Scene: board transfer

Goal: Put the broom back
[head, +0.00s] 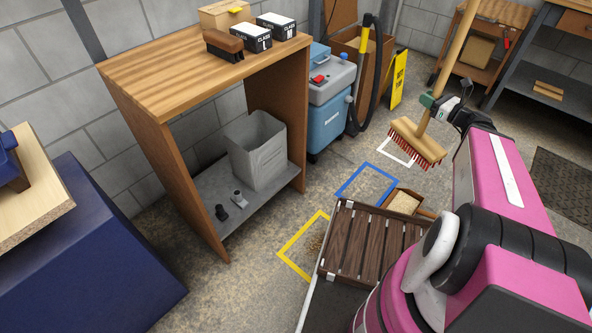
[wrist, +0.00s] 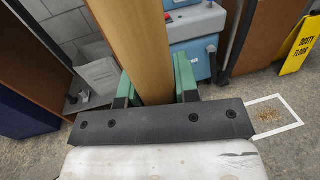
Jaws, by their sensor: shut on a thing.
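The broom (head: 416,142) has a long pale wooden handle and a wide wooden head with red and dark bristles. It is tilted, its handle rising to the upper right in the head view. My gripper (head: 437,103) is shut on the handle a little above the head. In the wrist view, the green fingers of my gripper (wrist: 156,88) sit on both sides of the handle (wrist: 145,45). The broom head is by the white floor square (head: 384,153); I cannot tell whether the bristles touch the floor. The wrist view does not show the broom head.
Blue (head: 352,178) and yellow (head: 290,243) floor squares lie nearer. A wooden bench (head: 160,70) stands left, with a grey bin (head: 256,150) below. A blue machine (head: 330,105) and a yellow sign (head: 398,78) stand behind. Debris (wrist: 268,114) lies inside the white square.

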